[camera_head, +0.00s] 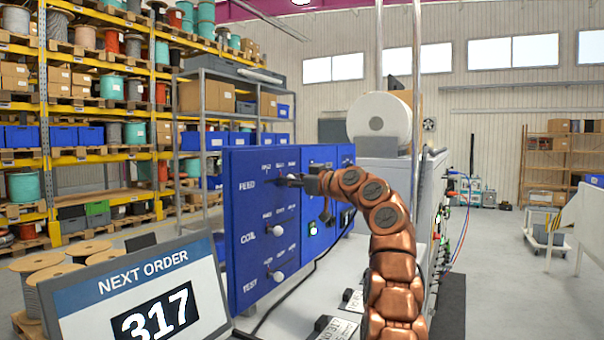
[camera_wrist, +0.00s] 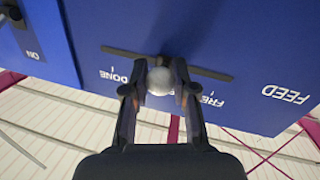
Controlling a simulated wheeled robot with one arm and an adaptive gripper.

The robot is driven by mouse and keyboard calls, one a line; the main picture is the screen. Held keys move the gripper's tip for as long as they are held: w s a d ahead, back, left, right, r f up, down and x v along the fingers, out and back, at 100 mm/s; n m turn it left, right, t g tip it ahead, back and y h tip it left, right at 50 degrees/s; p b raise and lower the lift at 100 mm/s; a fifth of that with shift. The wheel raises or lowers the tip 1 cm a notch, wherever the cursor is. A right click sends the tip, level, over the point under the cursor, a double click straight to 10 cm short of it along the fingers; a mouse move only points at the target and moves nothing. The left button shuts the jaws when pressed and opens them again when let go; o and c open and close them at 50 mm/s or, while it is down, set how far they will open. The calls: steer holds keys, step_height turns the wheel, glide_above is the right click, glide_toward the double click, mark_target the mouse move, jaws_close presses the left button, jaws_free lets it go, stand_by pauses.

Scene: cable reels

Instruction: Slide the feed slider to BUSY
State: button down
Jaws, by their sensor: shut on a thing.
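The blue panel (camera_head: 262,225) has three labelled slider rows, FEED, COIL and TEST. My gripper (camera_head: 302,181) reaches its top row, FEED. In the wrist view, my gripper (camera_wrist: 160,85) is shut on the pale round knob of the feed slider (camera_wrist: 160,81), one finger on each side. The knob sits near the middle of its dark slot (camera_wrist: 210,73), between the DONE mark (camera_wrist: 114,77) and the partly covered FREE mark (camera_wrist: 212,99). The BUSY label is hidden in the wrist view, behind the knob and fingers. The FEED label (camera_wrist: 285,94) is at the right.
Below are the COIL knob (camera_head: 280,230) and the TEST knob (camera_head: 277,276). More blue panel sections (camera_head: 320,155) continue to the right. A NEXT ORDER screen (camera_head: 135,295) showing 317 stands at front left. A white reel (camera_head: 380,120) sits behind my arm.

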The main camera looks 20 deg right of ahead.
steer(key=shift+r, duration=0.1)
steer(key=c, duration=0.9)
jaws_free()
steer(key=shift+s+d, duration=0.1)
steer(key=v, duration=1.1)
steer(key=shift+s+d, duration=0.25)
steer(key=shift+s, duration=0.1)
